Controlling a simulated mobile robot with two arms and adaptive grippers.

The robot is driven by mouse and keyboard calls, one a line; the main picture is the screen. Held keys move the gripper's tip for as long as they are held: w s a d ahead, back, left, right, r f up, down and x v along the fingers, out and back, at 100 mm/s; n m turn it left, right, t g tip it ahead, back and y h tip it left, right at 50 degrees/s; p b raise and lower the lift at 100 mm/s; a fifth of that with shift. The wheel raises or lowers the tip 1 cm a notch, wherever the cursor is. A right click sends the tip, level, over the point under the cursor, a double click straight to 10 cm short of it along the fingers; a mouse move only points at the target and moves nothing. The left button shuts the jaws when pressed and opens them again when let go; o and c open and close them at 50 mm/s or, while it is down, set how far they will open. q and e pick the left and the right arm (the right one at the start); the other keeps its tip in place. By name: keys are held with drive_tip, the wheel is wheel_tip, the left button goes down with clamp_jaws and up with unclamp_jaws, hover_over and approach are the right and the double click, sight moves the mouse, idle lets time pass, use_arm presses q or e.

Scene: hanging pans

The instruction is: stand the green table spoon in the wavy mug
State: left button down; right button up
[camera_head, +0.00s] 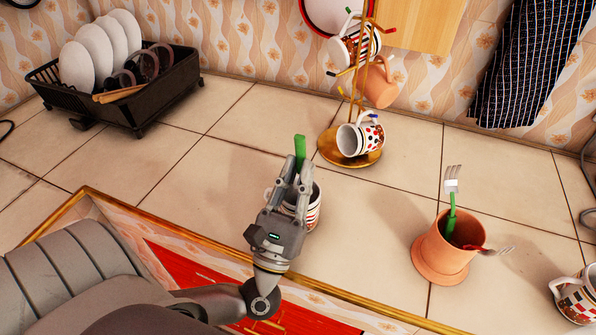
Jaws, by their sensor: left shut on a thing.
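My left gripper (291,190) is shut on the green table spoon (300,148), whose green handle end sticks up above the fingers. The rest of the spoon is hidden by the gripper. Directly behind the gripper stands a white mug with dark and red bands (315,212), which I take for the wavy mug. It is upright on the tiled counter, and the gripper covers much of it. Whether the spoon's lower end is inside the mug cannot be told. My right gripper is not in view.
A gold mug stand (347,157) with several mugs rises behind. A terracotta pot (440,252) holding cutlery stands right, with a patterned mug (577,297) at the right edge. A black dish rack (150,107) is back left. Tiles between rack and gripper are clear.

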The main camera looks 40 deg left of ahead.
sight(287, 207)
use_arm(q)
drive_tip(key=c, duration=1.3)
unclamp_jaws()
drive_tip(key=shift+c, duration=0.2)
drive_tip(key=shift+s+f, duration=0.35)
drive_tip(key=v, duration=0.5)
drive_tip(key=shift+s+r, duration=0.15)
drive_tip(key=shift+r, duration=0.1)
drive_tip(key=s+d, duration=0.2)
drive_tip(key=s, duration=0.8)
drive_tip(key=shift+s+d, duration=0.35)
drive_tip(key=shift+s, duration=0.05)
drive_tip(key=shift+r, duration=0.1)
